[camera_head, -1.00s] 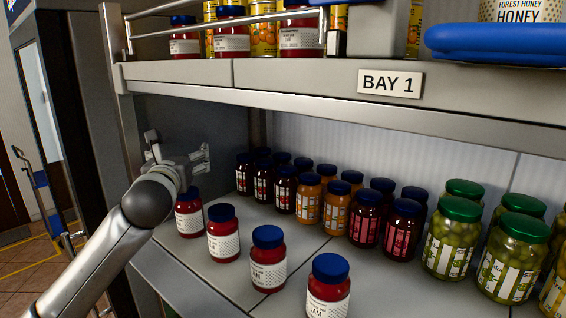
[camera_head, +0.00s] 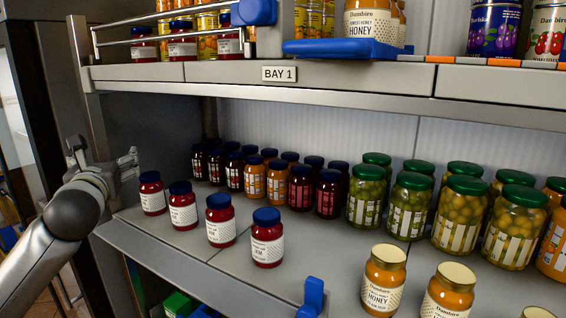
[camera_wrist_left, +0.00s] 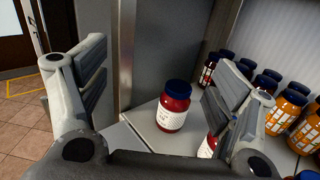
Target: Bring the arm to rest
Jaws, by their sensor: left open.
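My left gripper (camera_head: 106,156) is at the left end of the lower shelf, beside the shelf's end post. It is open and empty. In the left wrist view its two fingers (camera_wrist_left: 155,95) stand wide apart. A red jam jar with a blue lid (camera_wrist_left: 172,106) shows between them, farther off and apart from them. The same jar (camera_head: 152,196) stands upright at the left end of the front jam row, just right of the gripper in the head view. Another jam jar (camera_wrist_left: 208,146) is partly hidden behind the right finger. My right gripper is not in view.
Several jam jars (camera_head: 220,222) stand along the lower shelf's front, with dark, orange and green-lidded jars (camera_head: 411,208) behind. Honey jars (camera_head: 383,280) and a blue part (camera_head: 312,296) are at the front right. The upper shelf edge (camera_head: 215,72) runs above. Floor (camera_wrist_left: 22,125) shows left.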

